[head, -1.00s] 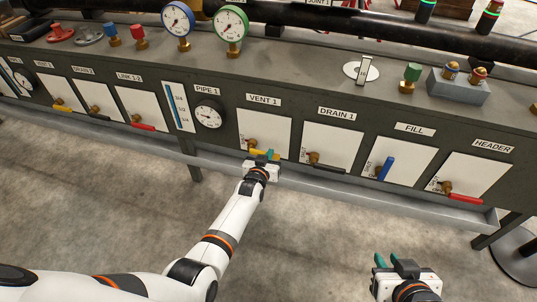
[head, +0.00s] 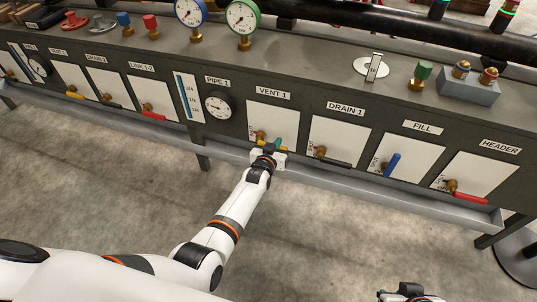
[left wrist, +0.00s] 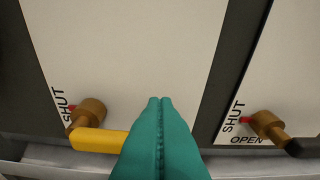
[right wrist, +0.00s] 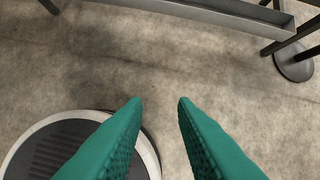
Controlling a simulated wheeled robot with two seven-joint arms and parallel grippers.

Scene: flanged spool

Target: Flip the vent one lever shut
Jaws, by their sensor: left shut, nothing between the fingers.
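The yellow vent 1 lever (left wrist: 97,141) points sideways to the right from its brass pivot (left wrist: 88,110) in the left wrist view, with the word SHUT running up beside the pivot. In the head view this lever (head: 261,145) sits at the bottom of the white plate under the VENT 1 label (head: 273,93). My left gripper (left wrist: 160,99) is shut and empty; its teal fingers hide the lever's right end. I cannot tell whether they touch it. My left gripper also shows at the lever in the head view (head: 277,146). My right gripper (right wrist: 160,100) is open and empty, low over the floor.
The black drain 1 lever (head: 337,160) is just right, then the blue fill lever (head: 392,164) and red header lever (head: 471,197). A grey ledge (head: 330,184) runs below the panel. A round gauge (head: 218,106) is left of vent 1. Floor in front is clear.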

